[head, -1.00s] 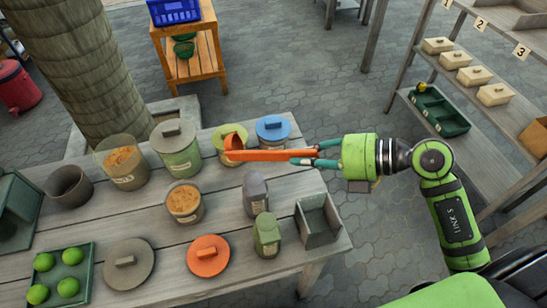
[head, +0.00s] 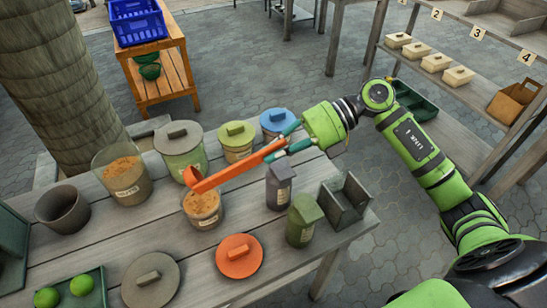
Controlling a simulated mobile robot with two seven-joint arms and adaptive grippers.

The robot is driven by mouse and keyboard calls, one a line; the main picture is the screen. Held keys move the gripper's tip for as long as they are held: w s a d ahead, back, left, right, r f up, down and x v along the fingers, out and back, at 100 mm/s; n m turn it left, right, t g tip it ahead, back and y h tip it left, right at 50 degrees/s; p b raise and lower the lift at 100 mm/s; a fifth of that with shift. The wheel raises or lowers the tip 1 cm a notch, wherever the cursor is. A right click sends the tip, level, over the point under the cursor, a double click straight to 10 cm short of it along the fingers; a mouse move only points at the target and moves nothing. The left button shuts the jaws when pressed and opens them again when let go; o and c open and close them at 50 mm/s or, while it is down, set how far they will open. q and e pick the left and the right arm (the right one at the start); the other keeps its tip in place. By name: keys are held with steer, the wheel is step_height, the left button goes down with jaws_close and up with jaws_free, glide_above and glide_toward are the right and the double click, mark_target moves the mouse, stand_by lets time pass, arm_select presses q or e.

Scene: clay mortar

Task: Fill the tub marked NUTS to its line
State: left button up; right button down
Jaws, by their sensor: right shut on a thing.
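My right gripper (head: 281,143) is shut on the handle of an orange scoop (head: 236,172). The scoop's cup is at the far left end, over the back rim of a small clear tub (head: 206,212) holding orange-brown stuff. I cannot tell what is in the cup, or whether it touches the tub. A larger clear tub (head: 124,182), also with orange-brown contents, stands behind to the left. Both open tubs have labels too small to read surely, so I cannot tell which is marked NUTS. My left gripper is not in view.
Lidded tubs in green (head: 182,152), yellow-green (head: 236,145) and blue (head: 278,122) line the back. A dark pot (head: 63,210) stands left. An orange lid (head: 239,258) and grey lid (head: 150,282) lie in front. Grey (head: 279,188) and green (head: 303,222) containers stand right.

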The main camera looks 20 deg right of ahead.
steer(key=r+p, duration=0.1)
steer(key=p, duration=0.1)
steer(key=a+r+h+p, duration=0.1)
steer(key=r+p, duration=0.1)
steer(key=a+r+h+p, duration=0.1)
steer(key=p, duration=0.1)
steer(key=shift+r, duration=0.15)
steer(key=a+r+n+h+p, duration=0.1)
steer(key=a+r+h+p, duration=0.6)
steer(key=a+h+p, duration=0.4)
steer(key=a+p, duration=0.2)
steer(key=p, duration=0.4)
steer(key=shift+s+a+r+h+p, duration=0.2)
steer(key=shift+s+h+p, duration=0.1)
steer(key=shift+p, duration=0.05)
steer(key=shift+d, duration=0.1)
